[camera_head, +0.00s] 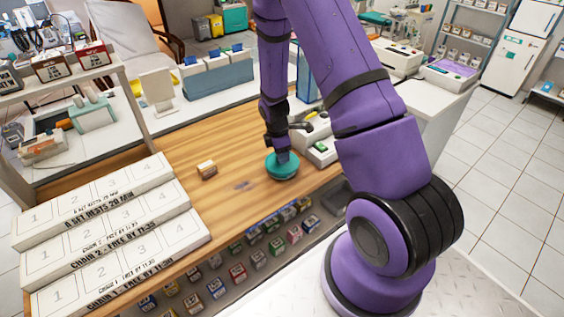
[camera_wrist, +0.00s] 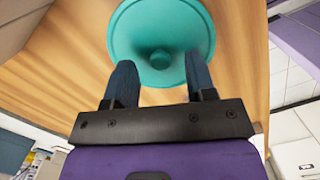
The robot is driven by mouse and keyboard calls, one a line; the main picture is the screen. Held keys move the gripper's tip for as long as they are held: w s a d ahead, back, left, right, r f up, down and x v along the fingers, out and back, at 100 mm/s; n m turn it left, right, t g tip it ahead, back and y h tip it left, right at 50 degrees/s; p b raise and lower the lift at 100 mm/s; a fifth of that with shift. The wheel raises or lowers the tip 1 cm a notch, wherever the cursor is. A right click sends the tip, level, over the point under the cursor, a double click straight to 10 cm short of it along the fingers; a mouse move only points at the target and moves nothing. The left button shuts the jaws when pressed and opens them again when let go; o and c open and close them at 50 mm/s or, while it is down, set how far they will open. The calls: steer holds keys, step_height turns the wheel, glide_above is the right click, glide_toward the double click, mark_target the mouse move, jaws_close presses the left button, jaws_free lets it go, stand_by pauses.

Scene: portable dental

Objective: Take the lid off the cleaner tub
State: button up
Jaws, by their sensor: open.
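The cleaner tub with its teal round lid (camera_head: 283,165) sits on the wooden counter, right of its middle in the head view. In the wrist view the teal lid (camera_wrist: 160,28) fills the top centre, with a small round knob (camera_wrist: 160,59) at its middle. My gripper (camera_wrist: 160,75) is open, with its two dark fingers on either side of the knob and apart from each other. In the head view my gripper (camera_head: 283,153) is right over the lid. I cannot tell whether the fingers touch the lid. The tub's body is mostly hidden under the lid.
A small tan block (camera_head: 207,169) lies on the wooden counter (camera_head: 225,205) left of the tub. White stepped racks (camera_head: 110,235) with numbered slots stand at the left. A pale device with a green pad (camera_head: 322,151) stands close at the right. The counter between the racks and the tub is mostly clear.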

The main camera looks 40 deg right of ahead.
steer(key=shift+f, duration=0.8)
jaws_close()
steer(key=shift+r, duration=0.1)
